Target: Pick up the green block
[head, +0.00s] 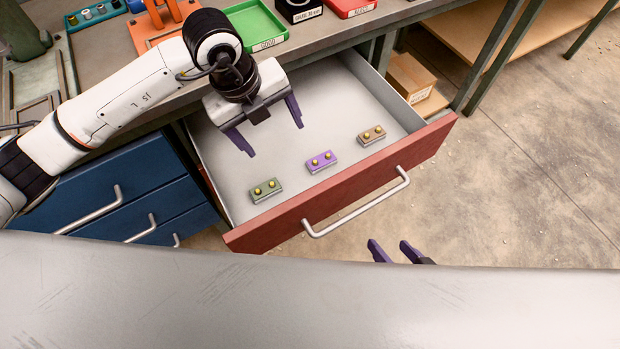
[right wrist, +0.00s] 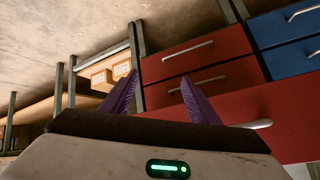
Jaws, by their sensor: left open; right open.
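The green block (head: 265,190) has two yellow knobs on top and lies in the open red drawer (head: 345,190), near its front left corner. A purple block (head: 321,161) and a brown block (head: 372,135) lie to its right in a slanting row along the drawer front. My left gripper (head: 272,128) is open and empty over the drawer, above and behind the green block. My right gripper (head: 393,251) is open and empty in front of the drawer; its purple fingers also show in the right wrist view (right wrist: 160,98), with no block in that view.
The drawer front has a silver handle (head: 356,204). Blue drawers (head: 120,190) stand to the left. The bench top behind holds a green tray (head: 257,27) and a red tray (head: 350,5). Cardboard boxes (head: 408,78) sit on a shelf at right. Floor at right is clear.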

